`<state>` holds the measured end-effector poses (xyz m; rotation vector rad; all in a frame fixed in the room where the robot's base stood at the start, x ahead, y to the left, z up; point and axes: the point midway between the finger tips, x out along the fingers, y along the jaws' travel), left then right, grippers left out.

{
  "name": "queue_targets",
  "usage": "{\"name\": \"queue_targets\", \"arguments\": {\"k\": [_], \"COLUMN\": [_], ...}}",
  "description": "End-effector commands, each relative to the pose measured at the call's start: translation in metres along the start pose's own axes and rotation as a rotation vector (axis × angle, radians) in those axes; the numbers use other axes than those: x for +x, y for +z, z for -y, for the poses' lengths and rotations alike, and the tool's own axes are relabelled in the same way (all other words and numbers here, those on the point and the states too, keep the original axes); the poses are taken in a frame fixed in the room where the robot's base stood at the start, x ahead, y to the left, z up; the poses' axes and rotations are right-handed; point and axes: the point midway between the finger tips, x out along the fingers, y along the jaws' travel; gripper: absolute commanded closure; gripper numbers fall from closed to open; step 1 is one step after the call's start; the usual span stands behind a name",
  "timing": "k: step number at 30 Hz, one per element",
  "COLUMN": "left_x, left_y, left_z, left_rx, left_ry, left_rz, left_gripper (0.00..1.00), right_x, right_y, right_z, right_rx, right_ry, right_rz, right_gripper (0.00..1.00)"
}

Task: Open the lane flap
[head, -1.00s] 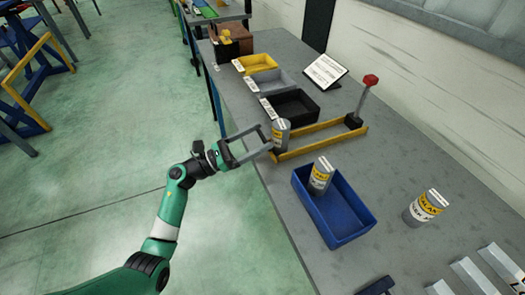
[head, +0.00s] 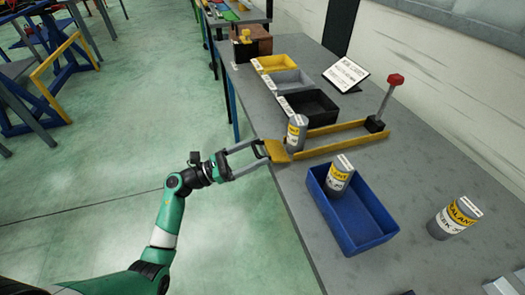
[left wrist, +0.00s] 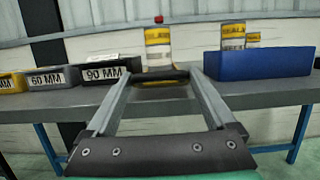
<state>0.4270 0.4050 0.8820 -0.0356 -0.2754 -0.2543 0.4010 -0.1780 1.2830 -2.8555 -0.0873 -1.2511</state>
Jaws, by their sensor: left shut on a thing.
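The lane is a yellow-railed track (head: 335,145) on the grey table, with a red-knobbed lever (head: 395,80) at its far end. The yellow lane flap (head: 277,151) is at the near-left end, by the table edge, leaning outward. A grey can with a yellow label (head: 297,132) stands upright in the lane just behind it. My left gripper (head: 260,150) is shut on the flap's dark handle, which shows between the fingertips in the left wrist view (left wrist: 161,76). My right gripper is not in view.
A blue bin (head: 350,219) holding a can (head: 340,176) stands nearer than the lane. Another can (head: 453,218) is to its right. Black (head: 311,107), grey (head: 287,82) and yellow (head: 274,63) bins and a tilted sign (head: 345,74) lie beyond the lane.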

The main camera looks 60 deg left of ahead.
Motion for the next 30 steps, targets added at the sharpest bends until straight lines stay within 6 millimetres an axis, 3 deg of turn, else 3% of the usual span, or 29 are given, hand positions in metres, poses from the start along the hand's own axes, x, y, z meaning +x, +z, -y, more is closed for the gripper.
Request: {"name": "queue_targets", "arguments": {"k": [1, 20, 21, 22, 30], "left_x": [-0.0045, -0.0108, -0.0107, -0.0107, -0.0113], "left_y": [-0.0103, -0.0111, -0.0111, -0.0108, -0.0072], "left_z": [-0.0007, -0.0033, -0.0033, -0.0033, -0.004], "left_rx": [-0.006, -0.002, -0.002, -0.002, 0.002], "left_ry": [0.006, 0.013, 0.013, 0.013, 0.014], "left_rz": [-0.017, -0.016, -0.017, -0.016, -0.01], "left_gripper": [1.0, 1.0, 0.06, 0.01, 0.0], "right_x": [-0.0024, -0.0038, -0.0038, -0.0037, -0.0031], "right_y": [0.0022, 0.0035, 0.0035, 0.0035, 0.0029], "right_z": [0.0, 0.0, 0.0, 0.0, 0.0], "right_rx": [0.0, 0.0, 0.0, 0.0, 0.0], "right_ry": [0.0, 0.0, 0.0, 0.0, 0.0], "right_rz": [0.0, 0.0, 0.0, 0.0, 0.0], "right_gripper": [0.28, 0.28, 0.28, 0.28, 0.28]}}
